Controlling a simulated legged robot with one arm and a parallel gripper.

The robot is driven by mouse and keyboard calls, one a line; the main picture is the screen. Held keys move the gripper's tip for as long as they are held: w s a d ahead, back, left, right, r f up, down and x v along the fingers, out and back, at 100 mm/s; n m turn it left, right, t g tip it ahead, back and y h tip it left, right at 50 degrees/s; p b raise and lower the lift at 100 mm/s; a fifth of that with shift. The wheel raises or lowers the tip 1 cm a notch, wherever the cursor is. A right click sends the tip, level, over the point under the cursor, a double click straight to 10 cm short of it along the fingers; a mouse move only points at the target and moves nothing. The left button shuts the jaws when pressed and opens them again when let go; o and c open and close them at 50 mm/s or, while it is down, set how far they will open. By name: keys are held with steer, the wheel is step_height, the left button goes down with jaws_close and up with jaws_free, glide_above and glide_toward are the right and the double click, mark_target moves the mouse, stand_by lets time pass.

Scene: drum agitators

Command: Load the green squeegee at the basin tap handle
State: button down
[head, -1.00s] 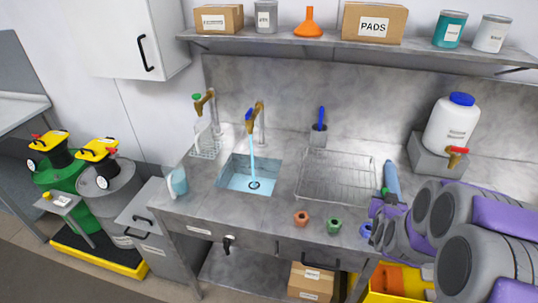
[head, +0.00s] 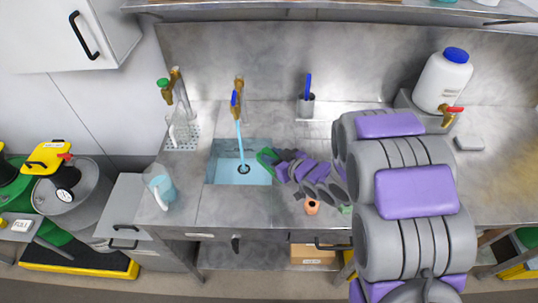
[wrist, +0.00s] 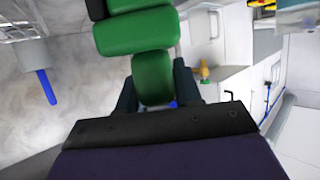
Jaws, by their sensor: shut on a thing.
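My gripper (wrist: 155,90) is shut on the green squeegee (wrist: 137,45), whose blocky green body runs up between the dark fingers in the wrist view. In the head view the squeegee shows as a small green piece (head: 266,158) at the end of my arm, above the right side of the basin. The basin tap (head: 239,92) stands behind the basin (head: 223,173), and water runs from it. Its blue handle (head: 235,99) is at the left of the tap, up and left of my gripper. My gripper looks apart from the tap.
A green-handled tap (head: 170,88) stands at the left over a drip tray (head: 184,142). A cup with a blue brush (head: 307,100) is behind the counter's middle. A jug (head: 165,192) stands left of the basin. A white canister (head: 443,80) is at the right.

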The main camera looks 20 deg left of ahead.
mark_target(257, 155)
steer(key=shift+n+g, duration=0.3)
steer(key=shift+n, duration=0.1)
steer(key=a, duration=0.2)
steer(key=a+f, duration=0.1)
steer(key=a, duration=0.2)
steer(key=shift+w+a+f, duration=0.1)
steer(key=shift+w, duration=0.1)
steer(key=shift+w+d+b, duration=0.3)
steer(key=shift+w+d, duration=0.05)
steer(key=shift+w, duration=0.5)
steer(key=shift+w+a, duration=0.15)
steer(key=shift+w, duration=0.15)
steer(key=w+a+f+p, duration=0.2)
steer(key=w+a, duration=0.4)
steer(key=shift+w+a, duration=0.3)
steer(key=shift+w, duration=0.05)
